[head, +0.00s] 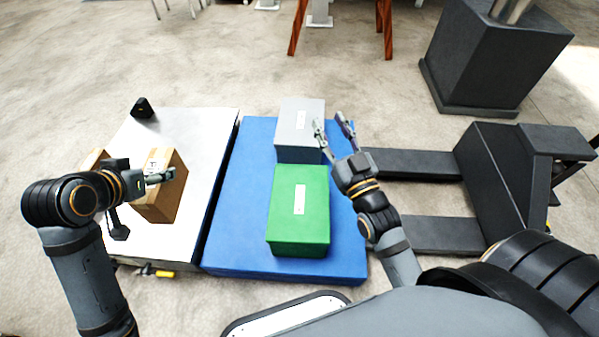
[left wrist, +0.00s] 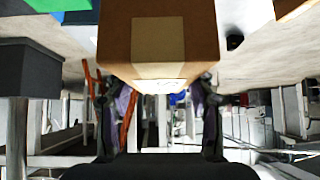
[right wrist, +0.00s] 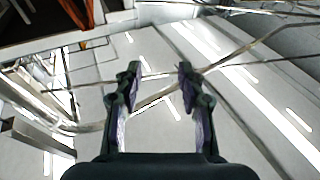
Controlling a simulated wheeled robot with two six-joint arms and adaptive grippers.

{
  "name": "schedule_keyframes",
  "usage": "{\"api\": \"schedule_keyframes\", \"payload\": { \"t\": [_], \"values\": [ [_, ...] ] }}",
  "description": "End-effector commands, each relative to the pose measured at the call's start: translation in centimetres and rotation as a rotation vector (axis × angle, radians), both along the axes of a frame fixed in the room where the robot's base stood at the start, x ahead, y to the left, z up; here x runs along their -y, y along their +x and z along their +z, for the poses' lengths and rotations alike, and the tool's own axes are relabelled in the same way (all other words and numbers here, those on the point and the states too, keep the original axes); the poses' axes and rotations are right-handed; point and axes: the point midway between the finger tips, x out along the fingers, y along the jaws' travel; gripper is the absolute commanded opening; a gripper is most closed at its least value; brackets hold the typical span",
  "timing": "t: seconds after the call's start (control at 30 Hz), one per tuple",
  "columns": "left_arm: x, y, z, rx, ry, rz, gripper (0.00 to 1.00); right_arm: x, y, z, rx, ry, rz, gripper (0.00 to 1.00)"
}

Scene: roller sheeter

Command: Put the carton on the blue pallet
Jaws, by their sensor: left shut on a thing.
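The brown carton (head: 166,199) with a pale tape strip is over the white table-like platform (head: 206,140) on the left. My left gripper (head: 160,177) is shut on it. In the left wrist view the carton (left wrist: 205,35) fills the space between the fingers. I cannot tell whether its underside touches the platform. The blue pallet (head: 232,215) lies just right of the platform. It bears a green box (head: 313,225) in front and a grey box (head: 288,120) behind. My right gripper (head: 335,128) is open and empty, in front of the grey box in the picture.
Another brown surface (head: 94,160) shows beside my left arm, mostly hidden. A small black device (head: 143,108) sits at the platform's far left corner. A dark pallet truck (head: 495,175) stands right of the pallet. The pallet's left strip is bare.

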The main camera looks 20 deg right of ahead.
Motion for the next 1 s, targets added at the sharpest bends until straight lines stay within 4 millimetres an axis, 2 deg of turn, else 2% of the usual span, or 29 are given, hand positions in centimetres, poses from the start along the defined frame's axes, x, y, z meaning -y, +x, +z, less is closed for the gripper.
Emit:
{"api": "schedule_keyframes", "payload": {
  "t": [0.07, 0.17, 0.23, 0.3, 0.4, 0.5, 0.63, 0.9, 1.0],
  "values": [
    [-0.2, 0.6, -2.1, -0.011, 0.004, -0.022, 0.02, 0.1, 0.2, -0.4, -0.025, 0.009, -0.006, 0.40],
    [-0.5, 1.5, -7.1, -0.023, 0.002, -0.071, 0.02, 0.1, 0.2, -3.1, -0.128, 0.012, -0.006, 0.40],
    [-1.2, 1.6, -11.4, -0.026, -0.005, -0.097, 0.02, 0.0, 0.1, -4.8, -0.201, 0.013, -0.004, 0.40],
    [-2.2, 1.3, -15.3, -0.024, -0.009, -0.108, 0.02, 0.0, -0.2, -6.5, -0.266, 0.014, -0.001, 0.40],
    [-3.9, 0.4, -19.8, -0.018, -0.009, -0.104, 0.02, -0.1, -0.5, -8.4, -0.342, 0.015, 0.002, 0.40],
    [-5.3, -0.5, -22.7, -0.010, -0.005, -0.093, 0.02, -0.1, -0.9, -9.7, -0.394, 0.016, 0.004, 0.40],
    [-6.3, -1.1, -24.2, -0.003, 0.001, -0.083, 0.02, -0.2, -1.1, -10.4, -0.422, 0.016, 0.006, 0.40],
    [-6.3, -1.1, -24.3, -0.001, 0.001, -0.081, 0.02, -0.2, -1.1, -10.5, -0.423, 0.015, 0.005, 0.40],
    [-6.1, -1.0, -24.4, -0.001, 0.000, -0.081, 0.02, -0.1, -0.9, -9.7, -0.391, 0.014, 0.005, 0.40]
  ]
}}
